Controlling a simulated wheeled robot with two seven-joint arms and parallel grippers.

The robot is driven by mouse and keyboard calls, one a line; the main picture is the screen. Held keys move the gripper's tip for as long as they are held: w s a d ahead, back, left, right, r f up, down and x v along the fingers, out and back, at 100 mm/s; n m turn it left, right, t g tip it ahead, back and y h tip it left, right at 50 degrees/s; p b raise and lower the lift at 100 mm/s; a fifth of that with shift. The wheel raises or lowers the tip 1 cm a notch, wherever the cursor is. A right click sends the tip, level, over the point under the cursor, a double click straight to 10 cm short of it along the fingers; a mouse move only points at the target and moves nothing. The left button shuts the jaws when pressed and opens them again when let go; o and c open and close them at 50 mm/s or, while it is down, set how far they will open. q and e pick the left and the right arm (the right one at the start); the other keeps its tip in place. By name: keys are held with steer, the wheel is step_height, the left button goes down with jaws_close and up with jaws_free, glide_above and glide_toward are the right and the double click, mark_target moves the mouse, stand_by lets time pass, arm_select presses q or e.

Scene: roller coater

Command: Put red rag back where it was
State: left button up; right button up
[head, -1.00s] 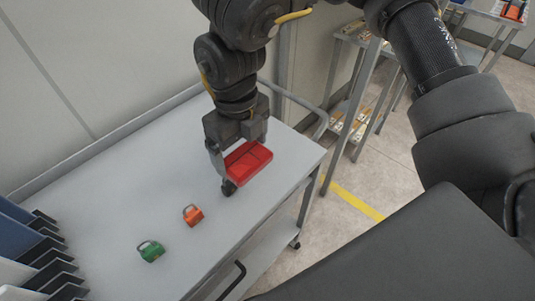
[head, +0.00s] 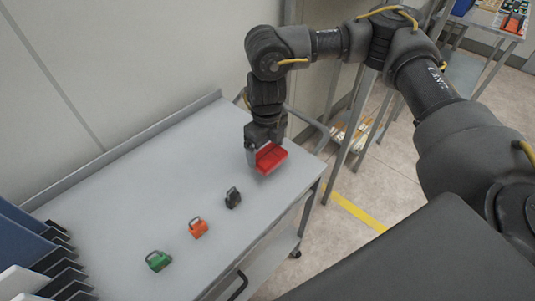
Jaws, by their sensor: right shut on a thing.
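The red rag (head: 271,158) looks like a folded red block. My right gripper (head: 266,150) is shut on it and holds it over the far right part of the grey cart top (head: 150,185). I cannot tell whether the rag touches the surface. My left gripper is not in view.
A black padlock (head: 233,198), an orange padlock (head: 198,228) and a green padlock (head: 158,261) stand in a row on the cart. Dark slotted holders (head: 60,265) fill the near left corner. A wall borders the left side. A metal rack (head: 355,125) stands beyond the cart.

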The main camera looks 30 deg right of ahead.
mark_target(267, 151)
steer(key=f, duration=0.2)
steer(key=f+p, duration=0.1)
steer(key=f, duration=0.1)
steer(key=shift+w+d, duration=0.2)
steer(key=shift+d, duration=0.1)
steer(key=o, duration=0.7)
steer(key=shift+r, duration=0.15)
step_height(267, 151, up, 12)
steer(key=shift+f+b, duration=0.1)
steer(key=shift+b, duration=0.65)
